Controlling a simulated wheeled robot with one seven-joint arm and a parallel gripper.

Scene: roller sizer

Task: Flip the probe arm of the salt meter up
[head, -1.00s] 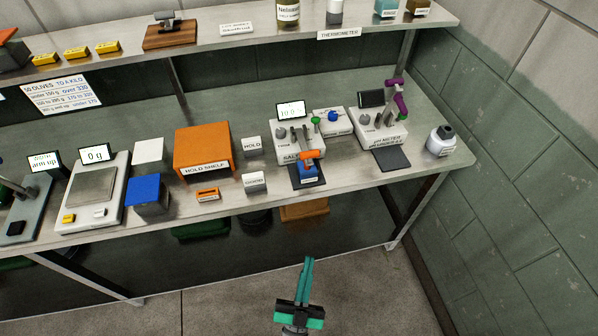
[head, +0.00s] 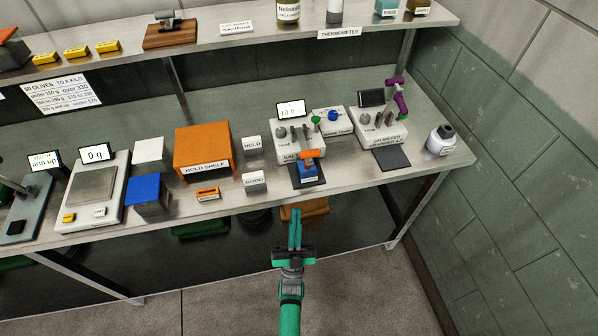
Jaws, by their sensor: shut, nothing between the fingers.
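The salt meter (head: 287,148) stands on the steel bench right of centre, with a lit display on top. Its probe arm (head: 309,155), with an orange part, is swung down at the front over a small blue cup (head: 307,172) on a dark mat. My gripper (head: 295,217) is shut and empty. It shows in front of the bench's front edge, below the salt meter in the picture, apart from it, with its teal fingers pointing up the picture toward the bench.
The pH meter (head: 369,129) with a purple arm stands right of the salt meter, with a white bottle (head: 440,139) beyond. An orange hold shelf (head: 203,146) and small labelled blocks stand to the left. The bench's front edge (head: 345,189) lies between my gripper and the meters.

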